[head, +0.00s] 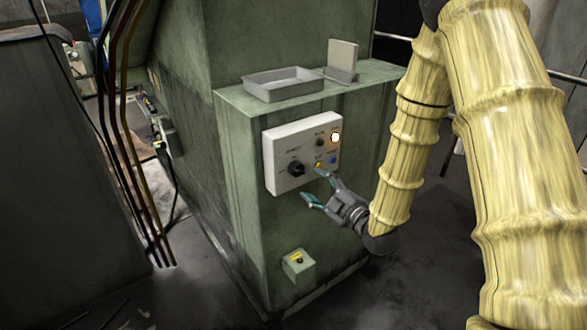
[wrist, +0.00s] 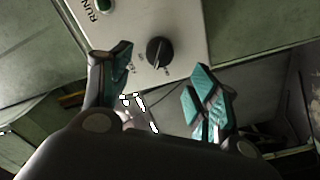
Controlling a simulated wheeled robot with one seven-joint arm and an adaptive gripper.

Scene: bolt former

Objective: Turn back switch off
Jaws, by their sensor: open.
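A pale control panel (head: 281,150) is on the front of the green machine. A black rotary switch (head: 296,168) is at its lower left. In the wrist view, the switch (wrist: 158,52) shows between and beyond my fingertips, with a pale line on its grip. My gripper (head: 316,186) is open and empty, in front of the panel, low and to the right of the switch. Its two teal-padded fingers (wrist: 163,68) are apart in the wrist view. I see no contact with the switch. Which switch position is off cannot be read.
A grey tray (head: 283,84) stands on the ledge above. Dark hoses (head: 125,140) hang at left.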

